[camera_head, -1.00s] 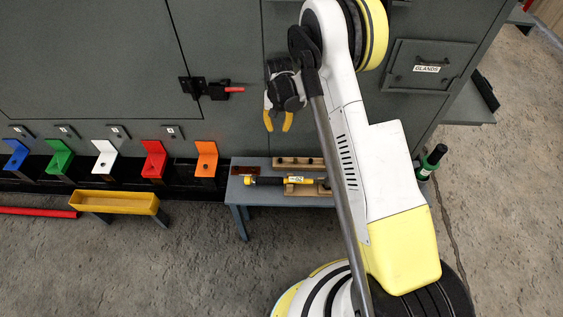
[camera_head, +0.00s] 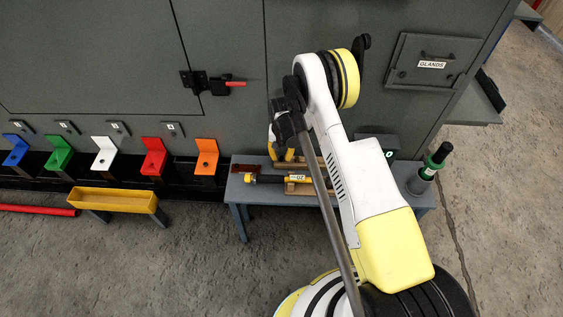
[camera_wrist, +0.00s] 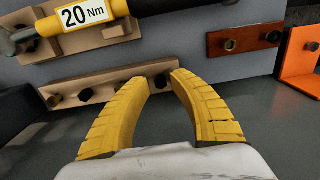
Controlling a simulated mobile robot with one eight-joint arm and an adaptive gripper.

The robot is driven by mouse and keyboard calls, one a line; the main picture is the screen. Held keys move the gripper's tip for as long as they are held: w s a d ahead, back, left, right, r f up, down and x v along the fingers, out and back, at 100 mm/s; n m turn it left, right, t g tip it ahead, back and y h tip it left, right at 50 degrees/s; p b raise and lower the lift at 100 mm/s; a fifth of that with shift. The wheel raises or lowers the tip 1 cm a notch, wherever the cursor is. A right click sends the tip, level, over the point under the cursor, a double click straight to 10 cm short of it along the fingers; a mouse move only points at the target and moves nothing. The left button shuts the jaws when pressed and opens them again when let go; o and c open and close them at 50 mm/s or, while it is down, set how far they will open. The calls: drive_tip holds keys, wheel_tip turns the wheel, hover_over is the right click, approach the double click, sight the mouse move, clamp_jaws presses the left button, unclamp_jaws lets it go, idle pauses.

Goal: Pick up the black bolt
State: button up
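My gripper (camera_wrist: 163,82) has two yellow fingers. They are open, with their tips apart at the near tan wooden rack (camera_wrist: 115,84). A dark bolt head (camera_wrist: 162,80) on that rack shows between the fingertips; I cannot tell whether a finger touches it. Another dark bolt (camera_wrist: 86,95) sits further left on the same rack, beside a brownish one (camera_wrist: 53,101). In the head view my gripper (camera_head: 282,158) is low over the grey bench (camera_head: 245,190), and my arm hides much of the rack and the bolts.
A yellow and black torque wrench (camera_wrist: 75,18) marked 20 Nm lies on a tan holder. A red-brown block (camera_wrist: 243,40) with bolts and an orange bracket (camera_wrist: 298,52) stand at the right. The grey cabinet (camera_head: 330,25) rises behind.

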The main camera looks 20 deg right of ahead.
wheel_tip(320, 180, down, 2)
drive_tip(key=shift+f, duration=0.1)
clamp_jaws()
drive_tip(key=shift+r, duration=0.2)
